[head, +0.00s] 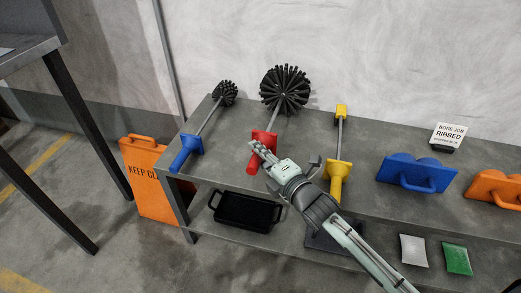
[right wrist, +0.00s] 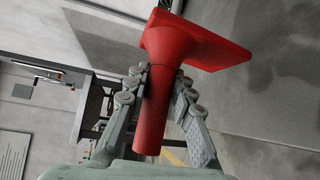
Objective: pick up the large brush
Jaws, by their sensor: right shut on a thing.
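The large brush has a big round black bristle head (head: 285,89), a grey shaft and a red handle with a guard plate (head: 265,138). It stands out over the bench, between the blue-handled and yellow-handled tools. My right gripper (head: 257,155) is shut on the red handle below the guard. In the right wrist view, the red handle (right wrist: 152,115) lies between the two fingers of the gripper (right wrist: 161,76). I cannot tell whether the brush touches the bench. My left gripper is not in view.
A blue-handled smaller brush (head: 187,148) is to the left and a yellow-handled tool (head: 337,178) to the right on the grey bench (head: 375,200). Blue (head: 415,173) and orange (head: 492,187) handled blocks stand further right. A black tray (head: 245,212) is on the lower shelf.

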